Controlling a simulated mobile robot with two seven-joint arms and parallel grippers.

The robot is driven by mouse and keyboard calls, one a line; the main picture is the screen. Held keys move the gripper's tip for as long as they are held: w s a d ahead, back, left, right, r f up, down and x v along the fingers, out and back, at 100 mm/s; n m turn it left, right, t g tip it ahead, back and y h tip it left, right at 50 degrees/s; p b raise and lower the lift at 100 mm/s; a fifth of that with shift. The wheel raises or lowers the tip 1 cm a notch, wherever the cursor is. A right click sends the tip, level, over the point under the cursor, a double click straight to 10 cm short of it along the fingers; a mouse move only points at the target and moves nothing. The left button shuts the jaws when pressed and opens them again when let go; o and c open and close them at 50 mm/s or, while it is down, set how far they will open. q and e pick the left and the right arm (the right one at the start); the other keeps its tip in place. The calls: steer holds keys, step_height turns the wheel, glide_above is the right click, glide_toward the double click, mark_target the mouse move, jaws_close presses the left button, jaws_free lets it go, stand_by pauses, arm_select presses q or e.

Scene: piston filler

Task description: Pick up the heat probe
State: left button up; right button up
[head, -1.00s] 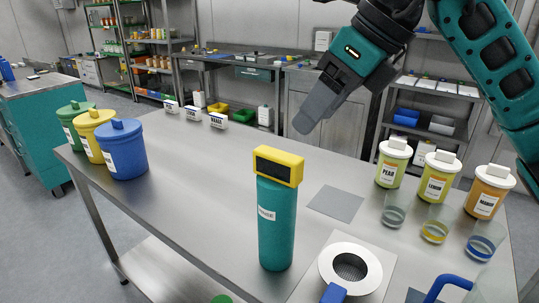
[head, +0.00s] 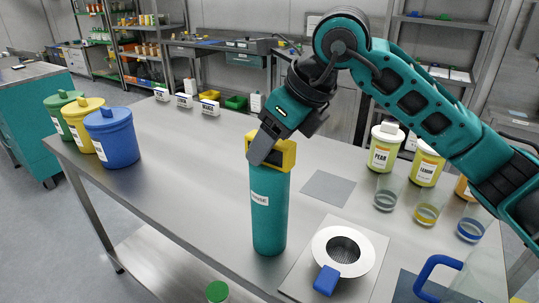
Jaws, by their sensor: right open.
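A yellow block (head: 285,157) with a dark face sits on top of an upright teal cylinder (head: 270,222) with a white label, near the middle of the steel table. I take the yellow block to be the heat probe's head; any part of it inside the cylinder is hidden. My right gripper (head: 264,150) comes down from above right and is open at the yellow block. One grey finger crosses in front of the block; the other is mostly hidden. I cannot tell whether the fingers touch it. My left gripper is not in view.
A white-rimmed strainer (head: 318,243) with a blue handle is right of the cylinder. Lidded jars (head: 384,148) and glasses (head: 427,213) stand farther right. Blue, yellow and green canisters (head: 113,143) are at the left. The table's left middle (head: 190,165) is clear.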

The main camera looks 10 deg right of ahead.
steer(key=shift+w+a+f, duration=0.1)
steer(key=shift+a+f, duration=0.05)
steer(key=shift+f, duration=0.2)
steer(key=shift+c, duration=0.3)
jaws_close()
steer(key=shift+r, duration=0.1)
